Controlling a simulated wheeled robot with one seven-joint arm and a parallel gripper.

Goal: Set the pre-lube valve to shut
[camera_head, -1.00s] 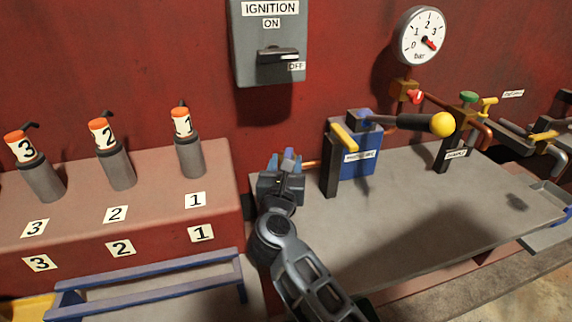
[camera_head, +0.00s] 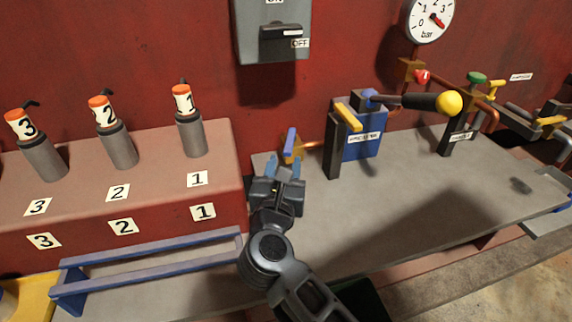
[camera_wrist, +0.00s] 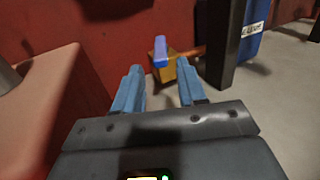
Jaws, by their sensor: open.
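A small valve with a blue handle (camera_head: 290,140) on a brass body (camera_head: 291,156) stands at the back left of the grey bench, on a copper pipe. No readable label shows on it, so I cannot confirm that it is the pre-lube valve. Its handle appears to lie across the pipe. My gripper (camera_head: 284,167) is open and empty, just in front of the valve. In the wrist view the blue handle (camera_wrist: 161,50) shows beyond and between the fingertips (camera_wrist: 159,76), apparently apart from them. The brass body's lower part is partly hidden in the head view.
Right of the valve are a dark post (camera_head: 334,150) with a yellow lever (camera_head: 349,117) and a blue box (camera_head: 364,142) with a yellow-knobbed lever (camera_head: 450,103). Left is a red block (camera_head: 150,162) with several numbered injectors. The bench front (camera_head: 400,215) is clear.

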